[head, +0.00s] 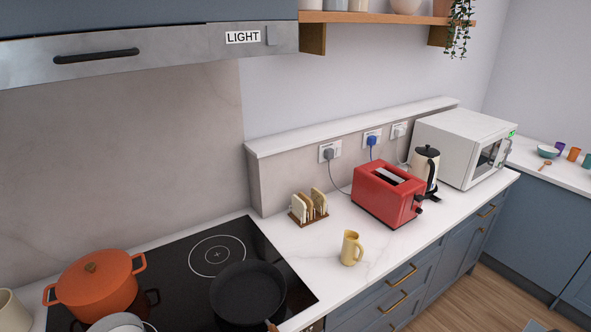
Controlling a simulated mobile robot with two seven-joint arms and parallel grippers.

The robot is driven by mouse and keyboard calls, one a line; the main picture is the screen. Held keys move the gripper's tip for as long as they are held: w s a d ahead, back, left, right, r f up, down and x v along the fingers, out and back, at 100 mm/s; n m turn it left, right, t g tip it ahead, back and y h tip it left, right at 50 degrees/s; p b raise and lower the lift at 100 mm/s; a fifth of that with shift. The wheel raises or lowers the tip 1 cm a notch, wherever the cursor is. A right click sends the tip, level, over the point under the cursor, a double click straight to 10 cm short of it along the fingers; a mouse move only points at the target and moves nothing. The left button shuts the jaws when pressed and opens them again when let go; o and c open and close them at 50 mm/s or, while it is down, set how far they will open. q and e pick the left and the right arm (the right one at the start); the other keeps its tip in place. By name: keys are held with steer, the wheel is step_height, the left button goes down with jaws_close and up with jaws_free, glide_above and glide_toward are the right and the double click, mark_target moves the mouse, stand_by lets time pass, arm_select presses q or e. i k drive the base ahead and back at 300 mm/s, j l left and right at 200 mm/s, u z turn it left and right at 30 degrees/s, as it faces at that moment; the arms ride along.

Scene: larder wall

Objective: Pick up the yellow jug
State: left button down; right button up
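The yellow jug (350,249) stands upright on the white countertop (310,258), right of the black hob and in front of the toast rack. Its handle points to the right. Nothing covers it. Neither of my grippers shows in the head view.
A red toaster (385,195), a cream kettle (426,167) and a white microwave (465,145) stand behind and right of the jug. A toast rack (308,207) stands behind it. A black pan (248,292) and an orange pot (96,283) sit on the hob (185,262).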

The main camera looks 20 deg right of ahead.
mark_target(351, 245)
steer(key=z, duration=1.1)
